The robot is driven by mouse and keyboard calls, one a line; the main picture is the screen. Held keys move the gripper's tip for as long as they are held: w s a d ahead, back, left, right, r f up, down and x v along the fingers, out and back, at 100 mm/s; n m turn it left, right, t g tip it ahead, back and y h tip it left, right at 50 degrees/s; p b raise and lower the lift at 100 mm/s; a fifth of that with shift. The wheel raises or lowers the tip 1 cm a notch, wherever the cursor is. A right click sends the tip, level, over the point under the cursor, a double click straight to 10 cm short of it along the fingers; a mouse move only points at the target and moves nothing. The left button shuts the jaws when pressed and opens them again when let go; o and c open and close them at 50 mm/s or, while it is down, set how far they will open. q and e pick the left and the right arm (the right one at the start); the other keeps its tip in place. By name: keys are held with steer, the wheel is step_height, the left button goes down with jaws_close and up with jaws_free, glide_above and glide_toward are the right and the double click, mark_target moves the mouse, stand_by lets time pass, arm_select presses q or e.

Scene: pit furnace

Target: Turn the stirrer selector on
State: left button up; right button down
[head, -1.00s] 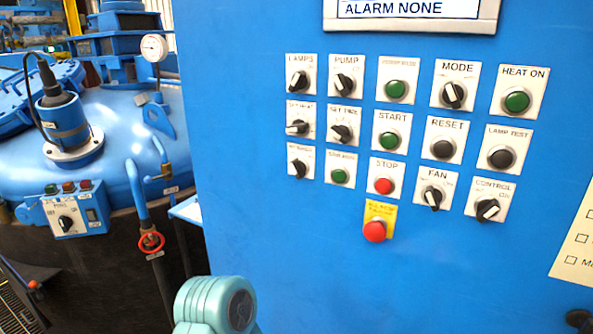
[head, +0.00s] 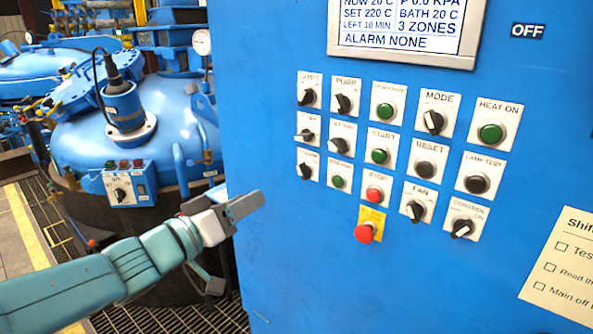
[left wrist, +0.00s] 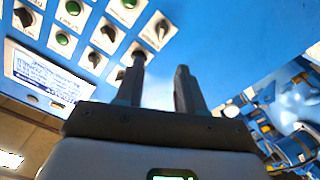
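Several black selectors sit on the blue cabinet's panel. Their small labels are too blurred for me to tell which is the stirrer selector. The bottom-left selector (head: 305,171) is black with a blurred label; its pointer seems to lean up and left. It also shows in the left wrist view (left wrist: 163,27), beyond the fingertips. My left gripper (head: 252,205) is left of the panel's left column, apart from the selectors. In the left wrist view its two fingers (left wrist: 161,65) stand apart with nothing between them. My right gripper is not in view.
A red emergency button (head: 366,232) sticks out below the panel. A display (head: 405,30) is above. At left, a blue vessel (head: 80,150) carries a small control box (head: 130,186) with its own selector.

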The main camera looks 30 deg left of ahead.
mark_target(300, 172)
arm_select(q)
steer(key=w, duration=0.4)
steer(key=w+p, duration=0.1)
steer(key=w, duration=0.4)
steer(key=w+d, duration=0.1)
steer(key=w, duration=0.4)
steer(key=shift+w+f, duration=0.1)
steer(key=shift+w, duration=0.15)
steer(key=shift+w+p, duration=0.3)
steer(key=shift+w, duration=0.1)
steer(key=shift+d, duration=0.1)
jaws_close()
